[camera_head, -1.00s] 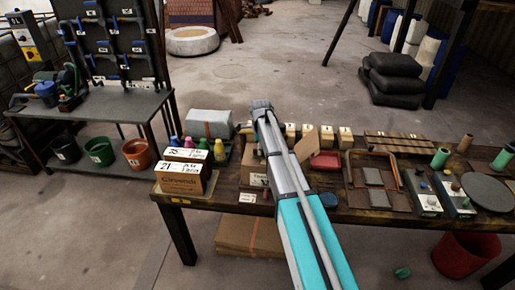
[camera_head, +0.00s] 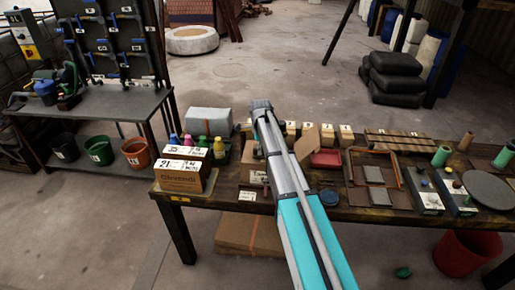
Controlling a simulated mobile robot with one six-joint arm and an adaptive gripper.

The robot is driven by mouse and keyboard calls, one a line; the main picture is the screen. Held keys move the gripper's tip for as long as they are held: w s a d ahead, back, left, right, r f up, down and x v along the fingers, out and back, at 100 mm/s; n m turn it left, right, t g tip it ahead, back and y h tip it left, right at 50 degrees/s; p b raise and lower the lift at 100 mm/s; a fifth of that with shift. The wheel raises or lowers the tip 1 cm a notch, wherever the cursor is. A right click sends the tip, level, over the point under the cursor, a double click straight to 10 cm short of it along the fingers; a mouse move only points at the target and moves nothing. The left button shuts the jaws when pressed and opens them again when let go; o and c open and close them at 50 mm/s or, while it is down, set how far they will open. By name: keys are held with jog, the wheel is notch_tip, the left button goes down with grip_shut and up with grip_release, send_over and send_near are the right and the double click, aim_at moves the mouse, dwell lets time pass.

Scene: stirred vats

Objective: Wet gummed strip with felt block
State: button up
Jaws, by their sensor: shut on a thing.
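My arm reaches up from the bottom of the picture over the workbench (camera_head: 230,197). Its far joint is above the back half of the bench, and the arm hides my gripper and whatever is under it. I cannot make out a gummed strip for certain. I cannot tell whether either is the felt block. A small blue object (camera_head: 328,198) lies close to the arm's right side.
Cartons (camera_head: 184,178) and coloured bottles (camera_head: 219,147) stand at the bench's left end. A red dish (camera_head: 325,158), small control boxes (camera_head: 424,194), a round grey disc (camera_head: 488,188) and green rolls (camera_head: 441,157) crowd the right. A red bucket (camera_head: 466,255) stands below.

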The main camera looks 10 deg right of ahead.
jog(key=shift+f, duration=0.25)
jog(key=shift+s+d+r, duration=0.1)
jog(key=shift+s+d, duration=0.15)
jog(key=shift+d, duration=0.55)
jog(key=shift+s+d+r, duration=0.1)
jog(key=shift+s+d, duration=0.15)
jog(key=shift+d, duration=0.55)
jog(key=shift+d+f, duration=0.1)
jog(key=shift+s+d+f, duration=0.1)
jog(key=shift+s+d, duration=0.2)
jog(key=shift+d, duration=0.5)
jog(key=shift+s+d, duration=0.25)
jog(key=shift+d, duration=0.5)
jog(key=shift+w, duration=0.15)
jog(key=shift+w+d+b, duration=0.25)
jog(key=shift+w+b, duration=0.05)
jog(key=shift+w, duration=0.3)
